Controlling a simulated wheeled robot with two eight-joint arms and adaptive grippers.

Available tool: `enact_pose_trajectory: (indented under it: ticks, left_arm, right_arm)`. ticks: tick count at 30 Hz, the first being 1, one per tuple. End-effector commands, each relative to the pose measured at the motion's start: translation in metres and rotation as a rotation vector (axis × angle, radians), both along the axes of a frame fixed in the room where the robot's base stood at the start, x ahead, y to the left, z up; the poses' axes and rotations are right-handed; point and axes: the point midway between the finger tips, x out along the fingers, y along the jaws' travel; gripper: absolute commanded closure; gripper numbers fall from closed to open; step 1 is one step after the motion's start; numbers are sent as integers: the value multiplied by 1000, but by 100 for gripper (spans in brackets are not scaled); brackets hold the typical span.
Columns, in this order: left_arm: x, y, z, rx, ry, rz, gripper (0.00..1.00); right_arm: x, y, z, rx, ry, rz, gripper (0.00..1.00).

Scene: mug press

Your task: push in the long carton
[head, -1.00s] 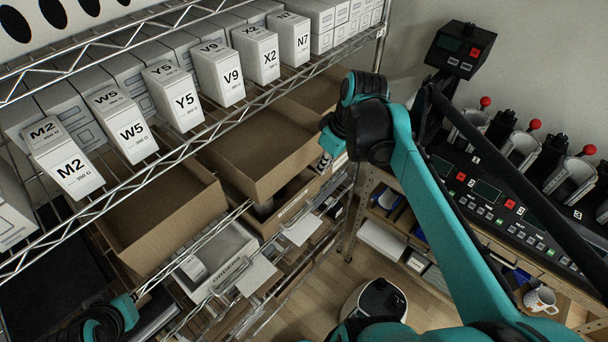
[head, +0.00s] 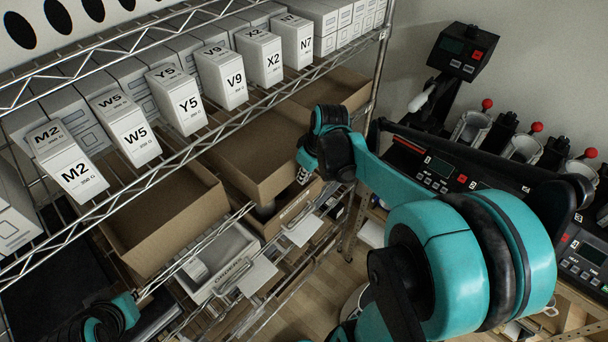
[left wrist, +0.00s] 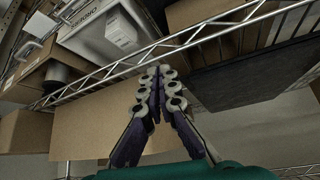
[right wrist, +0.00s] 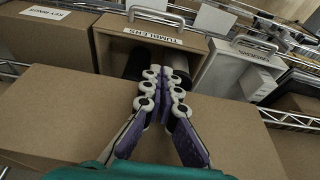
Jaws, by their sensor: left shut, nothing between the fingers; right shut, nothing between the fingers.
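Open brown cartons stand on the shelf below the white boxes in the head view. The middle one (head: 278,185) looks long and juts out at the front; the left one (head: 180,238) stands beside it. I cannot tell for certain which is the long carton. My right gripper (head: 303,176) is at the middle carton's front right corner, largely hidden behind its own wrist. In the right wrist view its shut, empty fingers (right wrist: 164,78) show in front of a wide cardboard face (right wrist: 70,112); contact is unclear. My left gripper (left wrist: 163,82) is shut and empty, near a cardboard face (left wrist: 95,130) and wire shelf edge.
White boxes such as M2 (head: 72,168) and X2 (head: 260,58) line the upper wire shelf. Below are an ORDERS bin (head: 225,262) and a TUMBLERS bin (right wrist: 185,52).

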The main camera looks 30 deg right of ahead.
Motion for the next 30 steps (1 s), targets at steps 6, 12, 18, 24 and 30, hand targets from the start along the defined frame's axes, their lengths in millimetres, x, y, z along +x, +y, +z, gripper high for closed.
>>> enact_pose_trajectory:
  ticks: [6,12,18,24,30]
  left_arm:
    - [0,0,0,0,0,0,100]
    - [0,0,-7,0,0,0,100]
    - [0,0,-9,0,0,0,100]
    - [0,0,-9,0,0,0,100]
    - [0,0,-9,0,0,0,100]
  right_arm:
    - [0,0,0,0,0,0,100]
    - [15,5,-2,0,0,4,100]
    - [28,8,0,1,0,1,100]
    - [27,8,0,0,0,1,100]
    - [26,11,0,0,0,2,100]
